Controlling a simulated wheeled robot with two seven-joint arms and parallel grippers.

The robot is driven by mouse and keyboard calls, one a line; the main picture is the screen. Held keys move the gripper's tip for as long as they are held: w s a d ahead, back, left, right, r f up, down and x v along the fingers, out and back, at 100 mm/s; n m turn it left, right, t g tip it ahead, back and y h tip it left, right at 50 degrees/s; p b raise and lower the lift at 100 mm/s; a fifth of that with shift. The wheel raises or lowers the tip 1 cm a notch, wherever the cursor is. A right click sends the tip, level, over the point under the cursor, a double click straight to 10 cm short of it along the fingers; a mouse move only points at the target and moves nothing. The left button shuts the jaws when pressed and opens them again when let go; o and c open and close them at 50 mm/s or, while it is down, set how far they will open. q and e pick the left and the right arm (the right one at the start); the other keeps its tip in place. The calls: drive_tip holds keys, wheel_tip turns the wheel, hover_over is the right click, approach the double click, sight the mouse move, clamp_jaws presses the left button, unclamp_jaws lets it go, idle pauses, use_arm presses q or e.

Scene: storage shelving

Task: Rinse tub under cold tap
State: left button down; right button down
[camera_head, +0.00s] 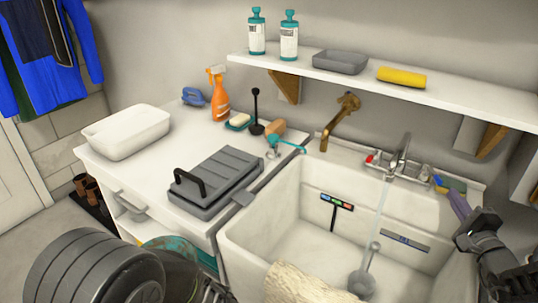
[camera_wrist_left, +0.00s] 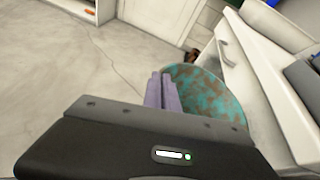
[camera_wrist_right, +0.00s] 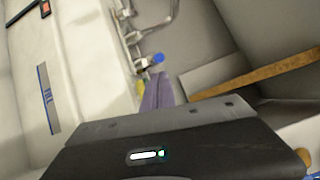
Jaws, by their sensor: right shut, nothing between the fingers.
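A white tub (camera_head: 125,133) sits on the left part of the white counter. A chrome mixer tap (camera_head: 400,155) is at the back of the white sink (camera_head: 313,215), and a thin stream of water (camera_head: 384,205) falls from it. Its red-marked handle (camera_head: 370,158) is at left; a blue handle (camera_wrist_right: 158,58) shows in the right wrist view. My right gripper (camera_head: 459,204) is shut and empty, above the sink's right side, its fingertips close to the tap's blue-handle side. My left gripper (camera_wrist_left: 161,88) shows purple fingers together, empty, in the left wrist view, in front of a turquoise, brown-mottled round thing (camera_wrist_left: 208,92).
A grey lidded box (camera_head: 217,180), orange spray bottle (camera_head: 218,97) and soap dish (camera_head: 238,122) stand on the counter. A grey ladle (camera_head: 365,275) lies in the sink. A brass spout (camera_head: 340,120) juts from the wall. A shelf (camera_head: 460,100) hangs above.

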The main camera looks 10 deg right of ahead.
sight(438, 183)
drive_tip(key=shift+x, duration=2)
